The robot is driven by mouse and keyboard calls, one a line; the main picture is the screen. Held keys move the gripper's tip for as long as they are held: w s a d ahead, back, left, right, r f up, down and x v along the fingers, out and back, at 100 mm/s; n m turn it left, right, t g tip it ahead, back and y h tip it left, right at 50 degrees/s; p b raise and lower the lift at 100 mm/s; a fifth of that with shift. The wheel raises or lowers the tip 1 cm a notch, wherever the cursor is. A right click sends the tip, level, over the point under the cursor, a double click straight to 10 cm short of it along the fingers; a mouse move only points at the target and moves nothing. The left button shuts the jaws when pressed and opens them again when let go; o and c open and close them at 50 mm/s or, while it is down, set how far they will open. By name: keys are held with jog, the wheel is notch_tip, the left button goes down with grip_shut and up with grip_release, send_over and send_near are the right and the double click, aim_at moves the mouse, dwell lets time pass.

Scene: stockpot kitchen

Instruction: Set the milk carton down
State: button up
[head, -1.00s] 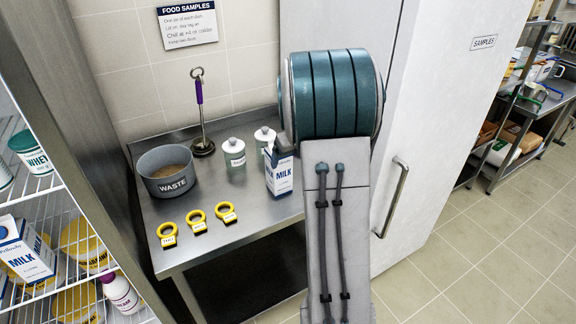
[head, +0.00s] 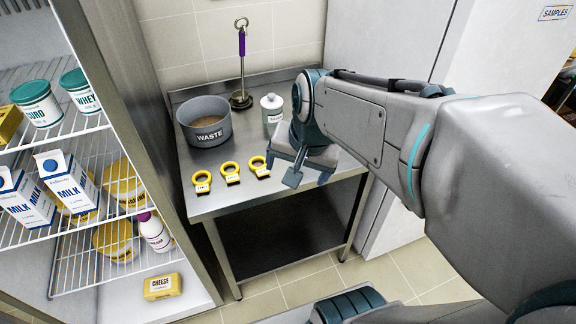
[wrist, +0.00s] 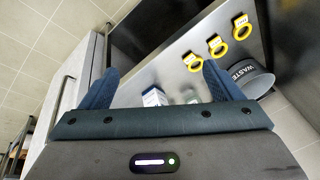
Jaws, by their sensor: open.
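A white and blue milk carton (wrist: 153,96) shows in the wrist view at the palm's edge, between the spread fingers. It seems to stand on the steel table (head: 268,205), and its lower part is hidden. In the head view my arm hides it. My gripper (head: 308,177) is open over the right part of the table, fingers pointing down towards the table's front. In the wrist view my gripper (wrist: 158,82) shows its two fingers wide apart, with no visible contact on the carton.
A grey waste pot (head: 206,121), a lidded jar (head: 271,112) and a purple-handled tool (head: 241,65) stand towards the table's back. Several yellow rings (head: 231,174) lie near the front edge. The open fridge at left holds other milk cartons (head: 68,182) and tubs.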

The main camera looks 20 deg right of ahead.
jog(key=s+n, duration=0.3)
jog(key=n, duration=0.1)
jog(key=s+a+f+n, duration=0.1)
jog(key=s+n, duration=0.1)
jog(key=shift+s+a+n+h, duration=0.1)
jog(key=shift+s+n+h, duration=0.2)
jog(key=shift+n, duration=0.1)
